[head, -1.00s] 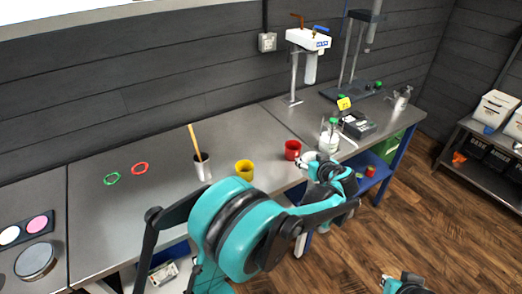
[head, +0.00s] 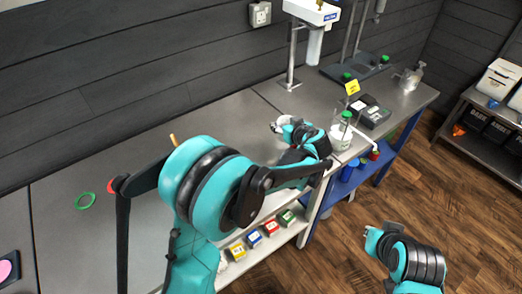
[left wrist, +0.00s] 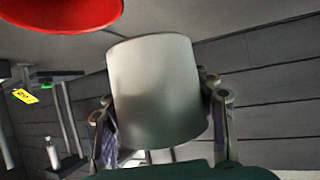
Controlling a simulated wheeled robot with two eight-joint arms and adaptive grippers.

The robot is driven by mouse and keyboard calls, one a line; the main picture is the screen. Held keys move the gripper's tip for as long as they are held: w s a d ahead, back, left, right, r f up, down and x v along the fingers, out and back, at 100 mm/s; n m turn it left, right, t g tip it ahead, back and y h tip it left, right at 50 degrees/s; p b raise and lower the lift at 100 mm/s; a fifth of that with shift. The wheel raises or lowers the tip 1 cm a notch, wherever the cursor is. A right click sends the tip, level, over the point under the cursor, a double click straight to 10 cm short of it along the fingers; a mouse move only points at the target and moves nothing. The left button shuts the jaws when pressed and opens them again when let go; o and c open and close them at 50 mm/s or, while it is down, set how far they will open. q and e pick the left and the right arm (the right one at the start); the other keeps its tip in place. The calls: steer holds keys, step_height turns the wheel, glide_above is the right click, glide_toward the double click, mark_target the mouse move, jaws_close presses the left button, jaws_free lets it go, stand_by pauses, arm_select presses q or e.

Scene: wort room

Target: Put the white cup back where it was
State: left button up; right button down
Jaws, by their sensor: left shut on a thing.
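The white cup (left wrist: 155,85) fills the middle of the left wrist view, between the two fingers of my left gripper (left wrist: 165,118). The gripper is shut on it. In the head view the cup (head: 281,122) shows as a small pale shape at the tip of my left gripper (head: 288,127), over the grey bench. A red cup (left wrist: 62,12) shows close by, at the top left of the left wrist view; my arm hides it in the head view. My right gripper (head: 374,238) is low at the right, away from the bench, and its fingers are unclear.
A glass vessel with a green cap (head: 342,132) stands right of my left gripper, near the bench's front edge. A dark scale (head: 371,112) and a white tap unit (head: 312,12) are behind it. A green ring (head: 85,201) lies at left. The bench behind my gripper is clear.

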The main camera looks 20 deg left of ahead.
arm_select(q)
steer(key=s+a+f, duration=0.1)
steer(key=a, duration=0.1)
steer(key=s+a+f+b, duration=0.1)
steer(key=s+a+f, duration=0.1)
steer(key=s+a+f+b, duration=0.1)
steer(key=s+a+f, duration=0.1)
steer(key=shift+s+a, duration=0.15)
steer(key=shift+s, duration=0.1)
step_height(320, 180, down, 4)
steer(key=shift+f+b, duration=0.1)
steer(key=shift+b, duration=1.1)
steer(key=shift+r, duration=0.2)
steer(key=shift+f, duration=0.1)
steer(key=o, duration=1.3)
steer(key=shift+f, duration=0.1)
steer(key=shift+o, duration=0.2)
